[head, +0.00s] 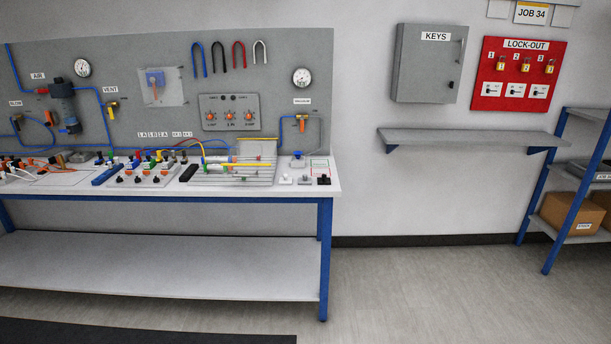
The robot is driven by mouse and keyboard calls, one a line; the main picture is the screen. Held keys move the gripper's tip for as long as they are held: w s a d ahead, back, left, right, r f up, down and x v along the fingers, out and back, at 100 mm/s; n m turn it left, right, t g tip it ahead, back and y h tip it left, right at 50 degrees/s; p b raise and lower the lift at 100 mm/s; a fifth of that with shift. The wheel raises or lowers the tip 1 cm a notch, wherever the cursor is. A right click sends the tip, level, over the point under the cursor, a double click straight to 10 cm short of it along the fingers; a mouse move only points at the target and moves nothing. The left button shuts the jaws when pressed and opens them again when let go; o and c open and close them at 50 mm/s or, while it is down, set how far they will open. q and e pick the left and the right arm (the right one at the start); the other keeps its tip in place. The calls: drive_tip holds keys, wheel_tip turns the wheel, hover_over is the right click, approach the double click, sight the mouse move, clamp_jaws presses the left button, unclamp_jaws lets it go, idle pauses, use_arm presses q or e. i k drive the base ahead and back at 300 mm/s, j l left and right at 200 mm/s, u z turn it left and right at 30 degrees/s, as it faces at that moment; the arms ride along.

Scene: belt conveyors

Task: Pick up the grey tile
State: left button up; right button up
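Neither of my grippers is in view. No grey tile can be made out for certain. A small light grey piece (304,180) sits near the right end of the workbench top, between a white piece (285,179) and a black piece (324,180). It is too small to tell whether it is a tile. Another small grey block (298,162) with a dark blue top stands just behind them.
The workbench (325,230) has a grey back panel (130,70) with gauges and valves. Its top is crowded with fittings and hoses. A wall shelf (470,138) is empty. A blue-framed rack (565,220) holds cardboard boxes (570,213). Floor (430,290) at right is clear.

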sight(304, 181)
drive_tip(key=i+l, duration=0.15)
drive_tip(key=i, duration=0.55)
drive_tip(key=i+l, duration=0.15)
drive_tip(key=i, duration=0.5)
